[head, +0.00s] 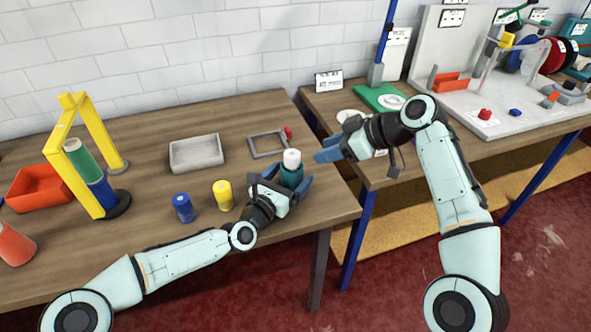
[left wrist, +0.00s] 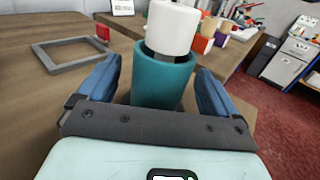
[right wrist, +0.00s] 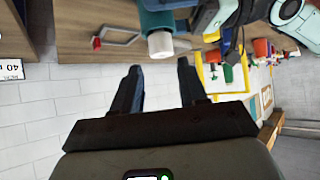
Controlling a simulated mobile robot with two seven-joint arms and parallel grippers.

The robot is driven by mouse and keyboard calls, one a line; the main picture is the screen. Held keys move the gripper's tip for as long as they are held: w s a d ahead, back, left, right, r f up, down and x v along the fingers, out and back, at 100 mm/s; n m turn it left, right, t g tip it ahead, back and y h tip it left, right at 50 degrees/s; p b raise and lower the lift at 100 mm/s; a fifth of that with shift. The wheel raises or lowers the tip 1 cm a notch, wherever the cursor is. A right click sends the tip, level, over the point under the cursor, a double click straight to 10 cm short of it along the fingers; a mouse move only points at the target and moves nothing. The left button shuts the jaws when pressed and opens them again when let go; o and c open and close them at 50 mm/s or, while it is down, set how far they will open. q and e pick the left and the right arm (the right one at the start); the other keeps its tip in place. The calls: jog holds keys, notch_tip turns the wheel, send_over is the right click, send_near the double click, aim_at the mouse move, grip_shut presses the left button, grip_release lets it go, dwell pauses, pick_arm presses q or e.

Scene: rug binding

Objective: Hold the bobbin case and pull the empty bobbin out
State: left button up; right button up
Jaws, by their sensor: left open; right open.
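The bobbin case is a teal cup (head: 291,176) standing on the left table near its right edge. The white bobbin (head: 291,158) sticks up out of its top. My left gripper (head: 282,180) is open, with its blue fingers on either side of the case. In the left wrist view the case (left wrist: 161,82) stands between the fingers, with gaps visible, and the bobbin (left wrist: 172,27) rises above it. My right gripper (head: 326,152) is open and empty, to the right of the bobbin. In the right wrist view the bobbin (right wrist: 160,44) lies beyond the fingertips.
A grey frame (head: 266,146) with a red piece lies behind the case. A grey tray (head: 196,153), a blue spool (head: 184,208) and a yellow spool (head: 223,195) stand to the left. A yellow stand (head: 84,150) and orange bin (head: 40,188) are farther left. A gap separates the two tables.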

aim_at(296, 170)
pick_arm(q)
jog(key=shift+x, duration=1.6)
